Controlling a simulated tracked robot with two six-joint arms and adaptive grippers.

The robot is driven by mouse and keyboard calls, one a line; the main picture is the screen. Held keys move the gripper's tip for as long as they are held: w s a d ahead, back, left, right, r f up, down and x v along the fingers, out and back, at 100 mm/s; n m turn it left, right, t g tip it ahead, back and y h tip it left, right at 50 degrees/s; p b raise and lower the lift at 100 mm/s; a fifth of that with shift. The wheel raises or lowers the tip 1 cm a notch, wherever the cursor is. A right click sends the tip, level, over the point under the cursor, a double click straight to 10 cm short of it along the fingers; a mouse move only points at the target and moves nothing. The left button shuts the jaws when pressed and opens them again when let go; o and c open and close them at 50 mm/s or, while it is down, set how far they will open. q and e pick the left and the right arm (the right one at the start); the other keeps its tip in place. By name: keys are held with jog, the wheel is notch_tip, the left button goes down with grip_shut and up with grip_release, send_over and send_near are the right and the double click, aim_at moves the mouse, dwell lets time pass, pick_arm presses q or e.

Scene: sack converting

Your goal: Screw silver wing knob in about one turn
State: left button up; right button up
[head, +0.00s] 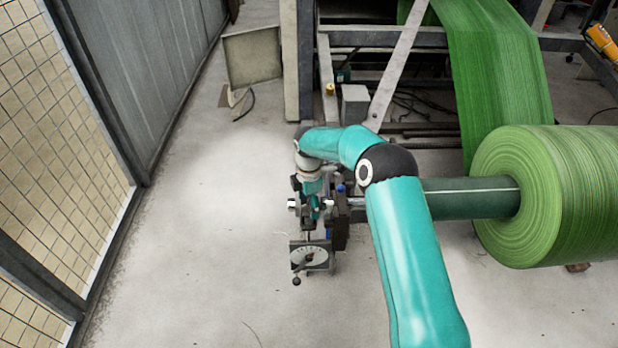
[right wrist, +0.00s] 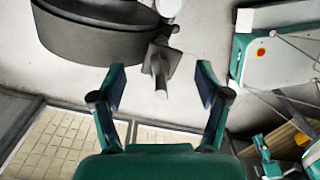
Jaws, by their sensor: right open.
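A grey metal piece (right wrist: 158,68) with a flat plate and a narrow stem shows between the fingers in the right wrist view; it looks like the silver wing knob. My right gripper (right wrist: 160,75) is open around it, with a clear gap on both sides and no visible contact. In the head view my right gripper (head: 313,200) points down at the end of the roll shaft (head: 465,197), and the knob cannot be told apart there. My left gripper is not in view.
A green roll (head: 550,200) is on the shaft at right. A mesh fence (head: 60,150) runs along the left. The floor between is clear. A dark round part (right wrist: 95,30) sits close to the left finger.

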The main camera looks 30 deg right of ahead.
jog(key=n, duration=0.6)
jog(key=shift+n, duration=0.3)
jog(key=n, duration=0.6)
jog(key=shift+n+p, duration=0.3)
jog(key=shift+p, duration=0.05)
jog(key=shift+n, duration=0.3)
notch_tip(320, 180, up, 10)
jog(key=shift+f+p, duration=0.15)
jog(key=shift+p, duration=0.2)
